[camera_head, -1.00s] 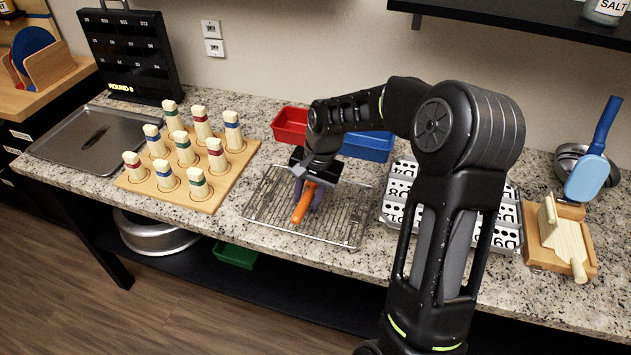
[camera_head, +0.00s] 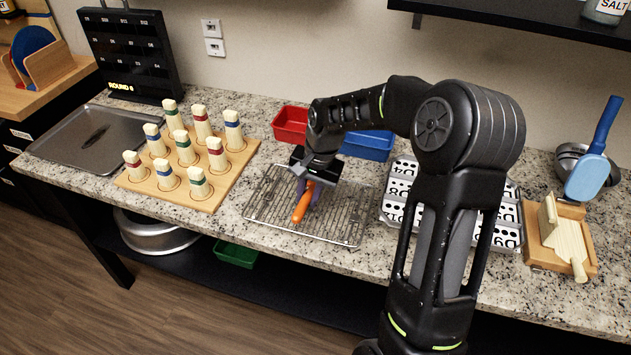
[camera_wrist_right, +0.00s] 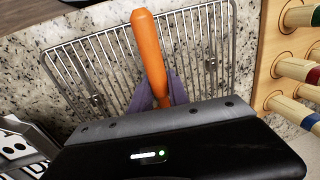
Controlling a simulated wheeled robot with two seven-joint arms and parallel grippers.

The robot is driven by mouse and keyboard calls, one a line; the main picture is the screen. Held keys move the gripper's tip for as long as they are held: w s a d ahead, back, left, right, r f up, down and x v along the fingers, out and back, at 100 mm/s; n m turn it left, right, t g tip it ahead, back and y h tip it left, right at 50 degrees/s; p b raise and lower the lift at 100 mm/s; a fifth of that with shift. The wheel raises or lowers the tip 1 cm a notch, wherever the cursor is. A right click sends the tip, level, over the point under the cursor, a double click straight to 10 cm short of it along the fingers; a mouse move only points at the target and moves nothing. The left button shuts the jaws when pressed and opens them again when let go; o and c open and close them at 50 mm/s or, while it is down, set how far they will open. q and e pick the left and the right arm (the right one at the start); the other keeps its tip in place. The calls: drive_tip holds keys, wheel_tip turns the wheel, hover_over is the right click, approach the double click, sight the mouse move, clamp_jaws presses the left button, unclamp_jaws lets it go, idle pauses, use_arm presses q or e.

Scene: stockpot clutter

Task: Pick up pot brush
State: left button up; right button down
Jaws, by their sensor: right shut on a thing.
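The pot brush shows as an orange handle (camera_head: 302,206) over the wire rack (camera_head: 345,228); its other end is hidden under my gripper. My right gripper (camera_head: 311,190) points down over the rack, shut on the pot brush. In the right wrist view the orange handle (camera_wrist_right: 149,50) sticks out from between the purple fingers (camera_wrist_right: 158,98) over the rack (camera_wrist_right: 205,35). I cannot tell whether the brush touches the rack. My left gripper is not in view.
A wooden board (camera_head: 225,182) with several banded pegs stands left of the rack. A red bin (camera_head: 290,125) and a blue bin (camera_head: 368,146) stand behind. A tray of numbered tiles (camera_head: 390,206) lies to the right. A metal tray (camera_head: 60,150) is far left.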

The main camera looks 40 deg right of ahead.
sight(308, 192)
wheel_tip(308, 192, up, 10)
drive_tip(key=shift+b, duration=0.6)
idle(0.4)
drive_tip(key=c, duration=1.8)
unclamp_jaws()
clamp_jaws()
